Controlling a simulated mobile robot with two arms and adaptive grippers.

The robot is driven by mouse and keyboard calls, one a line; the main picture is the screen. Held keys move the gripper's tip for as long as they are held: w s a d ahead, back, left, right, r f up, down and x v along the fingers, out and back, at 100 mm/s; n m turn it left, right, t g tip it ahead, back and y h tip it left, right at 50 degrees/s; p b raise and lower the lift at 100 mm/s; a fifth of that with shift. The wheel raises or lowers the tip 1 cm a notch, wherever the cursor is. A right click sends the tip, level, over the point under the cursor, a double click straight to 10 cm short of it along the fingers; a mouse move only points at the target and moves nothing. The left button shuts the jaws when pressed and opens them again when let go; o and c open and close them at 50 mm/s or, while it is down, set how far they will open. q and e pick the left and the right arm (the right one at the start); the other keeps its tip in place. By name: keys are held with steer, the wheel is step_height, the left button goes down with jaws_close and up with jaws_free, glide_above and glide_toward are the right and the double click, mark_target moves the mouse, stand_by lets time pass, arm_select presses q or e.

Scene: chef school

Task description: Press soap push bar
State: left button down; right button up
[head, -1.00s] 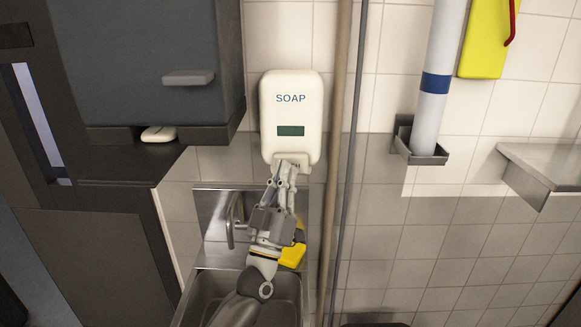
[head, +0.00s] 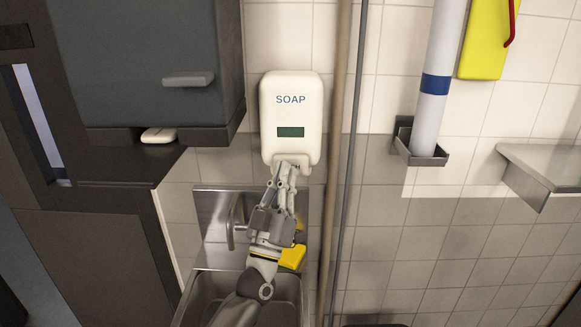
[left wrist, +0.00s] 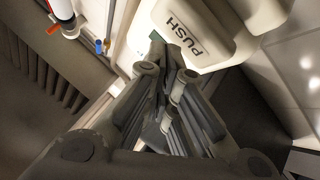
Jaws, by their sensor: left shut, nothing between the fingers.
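The white soap dispenser (head: 291,112) hangs on the tiled wall, marked SOAP, with a dark window. Its push bar (head: 303,164) is at the bottom, partly hidden by my left gripper (head: 288,168). In the left wrist view the push bar (left wrist: 196,30) shows the word PUSH. There, my left gripper (left wrist: 168,75) is shut and empty, with its fingertips at the bar's lower edge. They look to be touching it or very close; I cannot tell which. My right gripper is not in view.
A metal sink (head: 240,290) with a faucet (head: 236,222) lies below the dispenser. A yellow object (head: 292,257) is partly behind my left arm. Vertical pipes (head: 336,130) run just right of the dispenser. A dark cabinet (head: 150,60) hangs at left.

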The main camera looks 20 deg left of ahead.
arm_select(q)
steer(key=shift+w, duration=0.1)
steer(key=shift+w+a, duration=0.1)
steer(key=shift+w, duration=0.25)
steer(key=shift+w+a+b, duration=0.3)
steer(key=shift+w+b, duration=0.3)
steer(key=shift+w, duration=0.25)
stand_by(1.1)
steer(key=shift+s, duration=0.15)
steer(key=shift+s+d+p, duration=0.2)
steer(key=shift+s+p, duration=0.15)
steer(key=shift+s, duration=0.2)
steer(key=shift+s+d+p, duration=0.2)
steer(key=shift+s+p, duration=0.15)
steer(key=shift+s, duration=0.2)
steer(key=s+p, duration=0.1)
steer(key=s, duration=0.1)
steer(key=s+d+p, duration=0.1)
steer(key=s, duration=0.2)
steer(key=shift+d, duration=0.2)
